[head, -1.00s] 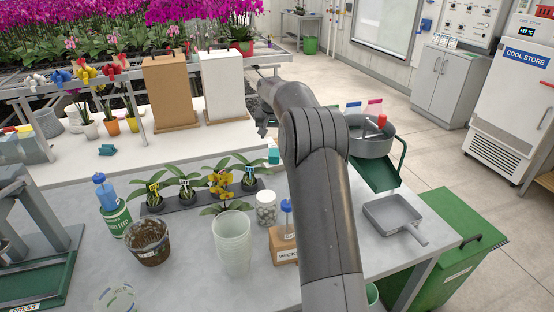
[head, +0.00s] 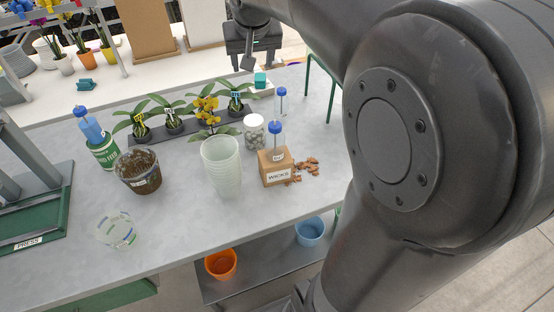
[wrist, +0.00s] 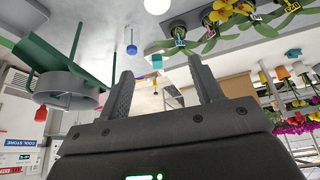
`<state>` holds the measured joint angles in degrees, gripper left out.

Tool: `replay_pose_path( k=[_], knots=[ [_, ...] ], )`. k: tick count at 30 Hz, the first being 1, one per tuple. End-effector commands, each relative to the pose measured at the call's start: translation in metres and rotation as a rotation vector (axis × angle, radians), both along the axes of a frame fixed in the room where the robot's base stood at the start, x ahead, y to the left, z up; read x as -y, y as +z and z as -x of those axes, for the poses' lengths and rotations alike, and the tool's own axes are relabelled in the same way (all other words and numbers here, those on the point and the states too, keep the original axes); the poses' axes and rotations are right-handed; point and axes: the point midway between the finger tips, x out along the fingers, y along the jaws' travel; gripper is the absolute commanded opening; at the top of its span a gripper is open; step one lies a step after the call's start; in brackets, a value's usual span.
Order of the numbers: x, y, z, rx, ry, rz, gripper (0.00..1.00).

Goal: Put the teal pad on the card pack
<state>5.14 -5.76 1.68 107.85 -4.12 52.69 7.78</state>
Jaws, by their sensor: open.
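A small teal block (head: 260,79), which may be the teal pad, sits by the back edge of the grey bench; it also shows in the wrist view (wrist: 157,60). Another teal piece (head: 85,84) lies on the white bench at the left. I cannot tell for sure which is the pad. My gripper (head: 254,60) is above and behind the teal block, apart from it. In the wrist view its two fingers (wrist: 160,88) are spread with nothing held between them. I cannot pick out a card pack with certainty; a tan upright board (head: 145,25) stands on the white bench.
Potted orchids on a dark strip (head: 188,127), a white-lidded jar (head: 254,130), a wicks box (head: 276,170), stacked clear cups (head: 222,165) and a brown-filled pot (head: 139,172) crowd the grey bench (head: 90,250). My arm hides the right side.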

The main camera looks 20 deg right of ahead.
Motion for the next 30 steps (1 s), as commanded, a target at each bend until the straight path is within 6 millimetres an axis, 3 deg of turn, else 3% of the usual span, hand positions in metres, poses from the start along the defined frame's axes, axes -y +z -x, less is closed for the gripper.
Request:
replay_pose_path(
  k=[1,8,15,21,30],
  knots=[
    [-0.005,0.002,0.022,0.007,0.013,0.000,0.60],
    [-0.022,-0.009,0.112,0.023,0.071,-0.001,0.60],
    [-0.034,-0.040,0.195,0.040,0.130,-0.006,0.60],
    [-0.039,-0.064,0.234,0.047,0.161,-0.010,0.60],
    [-0.040,-0.071,0.243,0.047,0.169,-0.012,0.60]
  ],
)
